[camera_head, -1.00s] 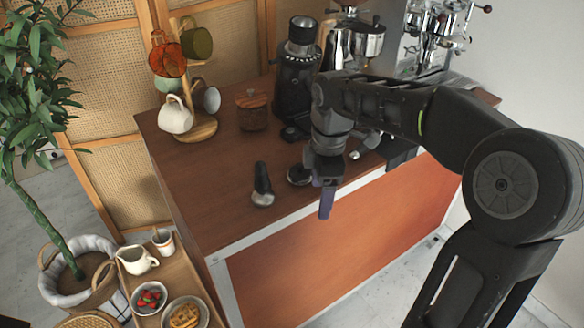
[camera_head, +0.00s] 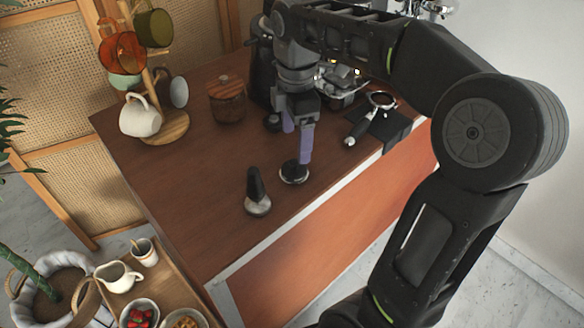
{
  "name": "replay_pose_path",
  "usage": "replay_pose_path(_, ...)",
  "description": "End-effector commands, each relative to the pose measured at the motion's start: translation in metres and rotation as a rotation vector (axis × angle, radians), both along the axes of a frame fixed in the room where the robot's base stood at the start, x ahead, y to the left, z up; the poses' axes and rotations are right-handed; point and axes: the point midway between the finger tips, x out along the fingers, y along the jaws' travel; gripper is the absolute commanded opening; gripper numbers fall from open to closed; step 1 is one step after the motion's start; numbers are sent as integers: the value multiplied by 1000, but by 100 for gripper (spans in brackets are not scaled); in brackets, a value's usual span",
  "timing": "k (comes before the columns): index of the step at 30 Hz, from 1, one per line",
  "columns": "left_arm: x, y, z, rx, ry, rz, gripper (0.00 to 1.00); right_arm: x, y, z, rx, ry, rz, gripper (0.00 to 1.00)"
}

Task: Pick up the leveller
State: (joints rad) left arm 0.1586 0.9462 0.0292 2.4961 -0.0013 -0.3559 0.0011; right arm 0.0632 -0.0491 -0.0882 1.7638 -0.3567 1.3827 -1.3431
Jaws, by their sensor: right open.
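The leveller (camera_head: 293,175), a low round dark disc with a metal rim, lies on the brown counter (camera_head: 190,215) near its front edge. My right gripper (camera_head: 297,143) points down at it with purple fingers, open. One fingertip overlaps the back part of the leveller in the picture; I cannot tell whether it touches. The gripper hides part of the leveller's top. My left gripper is not in view.
A tamper (camera_head: 257,195) with a black handle stands just left of the leveller. A portafilter (camera_head: 377,104) lies to the right on a black mat (camera_head: 391,128). A wooden jar (camera_head: 227,102) and a mug tree (camera_head: 170,120) stand further back. The left front counter is clear.

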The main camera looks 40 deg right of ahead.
Motion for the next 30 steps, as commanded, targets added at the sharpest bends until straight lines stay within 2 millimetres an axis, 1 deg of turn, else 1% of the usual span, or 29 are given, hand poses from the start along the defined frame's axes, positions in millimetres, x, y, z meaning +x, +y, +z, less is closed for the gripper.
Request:
replay_pose_path(7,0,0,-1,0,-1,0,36,-1,1,-24,0,4,0,78)
replay_pose_path(17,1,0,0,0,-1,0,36,0,1,-27,1,2,0,78)
replay_pose_path(19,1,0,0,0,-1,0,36,-1,1,-30,0,3,0,78)
replay_pose_path(23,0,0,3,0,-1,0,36,-1,3,-45,1,5,1,78)
replay_pose_path(27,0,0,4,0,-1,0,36,-2,4,-67,0,4,0,78)
replay_pose_path(30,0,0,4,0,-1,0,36,-2,4,-76,0,3,0,78)
